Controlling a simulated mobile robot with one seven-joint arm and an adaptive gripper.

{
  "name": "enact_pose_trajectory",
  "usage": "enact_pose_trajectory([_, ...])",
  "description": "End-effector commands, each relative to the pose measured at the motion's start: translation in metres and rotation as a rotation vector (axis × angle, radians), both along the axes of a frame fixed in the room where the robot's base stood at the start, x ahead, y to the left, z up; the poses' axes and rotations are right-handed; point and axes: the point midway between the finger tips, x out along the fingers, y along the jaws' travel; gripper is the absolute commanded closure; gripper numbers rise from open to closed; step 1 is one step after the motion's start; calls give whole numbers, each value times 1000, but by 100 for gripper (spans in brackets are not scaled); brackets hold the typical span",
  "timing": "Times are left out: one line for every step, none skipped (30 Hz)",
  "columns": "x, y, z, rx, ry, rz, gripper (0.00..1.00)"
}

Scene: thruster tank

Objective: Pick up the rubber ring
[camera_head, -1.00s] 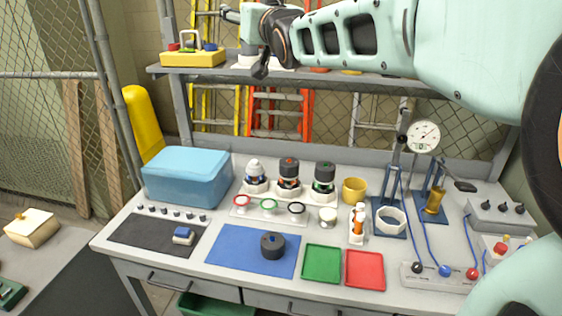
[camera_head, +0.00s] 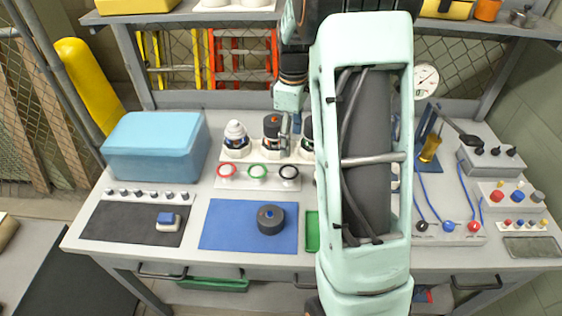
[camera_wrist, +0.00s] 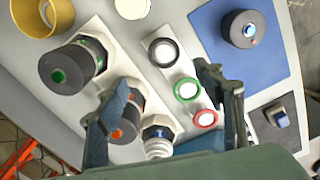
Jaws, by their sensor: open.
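Three rings lie in a row on a light strip: a red ring (camera_head: 218,170), a green ring (camera_head: 248,172) and a black ring (camera_head: 280,173). Which is the rubber ring cannot be told for sure; the black one looks likeliest. The wrist view also shows the black ring (camera_wrist: 151,54), the green ring (camera_wrist: 176,92) and the red ring (camera_wrist: 195,121). My gripper (camera_wrist: 168,78) is open and empty, its fingers spread. It hangs above the bench near the thrusters, apart from the rings. In the head view it is small and partly hidden by my arm.
Upright thrusters (camera_head: 272,133) stand right behind the rings. A blue mat (camera_head: 222,230) with a dark round puck (camera_head: 270,219) lies in front. A blue box (camera_head: 152,150) stands left. My arm hides much of the bench's right middle, including most of a green tray (camera_head: 312,232).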

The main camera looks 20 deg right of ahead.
Motion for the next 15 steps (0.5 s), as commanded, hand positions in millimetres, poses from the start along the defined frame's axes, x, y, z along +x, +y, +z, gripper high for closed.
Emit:
enact_pose_trajectory([-4, 0, -5, 7, 15, 4, 38])
enact_pose_trajectory([-5, 1, -9, 10, 19, 7, 38])
enact_pose_trajectory([-6, 1, -14, 11, 22, 9, 38])
enact_pose_trajectory([-6, 1, -19, 11, 24, 9, 38])
enact_pose_trajectory([-6, 1, -24, 10, 23, 9, 38])
enact_pose_trajectory([-6, 1, -31, 9, 23, 9, 38])
enact_pose_trajectory([-6, 1, -36, 9, 21, 9, 38])
enact_pose_trajectory([-5, 1, -40, 9, 21, 9, 38])
enact_pose_trajectory([-5, 1, -46, 9, 20, 8, 38])
enact_pose_trajectory([-5, 1, -49, 9, 20, 8, 38])
enact_pose_trajectory([-5, 1, -52, 9, 20, 8, 38])
enact_pose_trajectory([-5, 1, -54, 8, 18, 7, 38])
enact_pose_trajectory([-5, 1, -56, 8, 17, 7, 38])
enact_pose_trajectory([-4, 1, -57, 8, 17, 7, 38])
enact_pose_trajectory([-4, 1, -60, 8, 17, 7, 38])
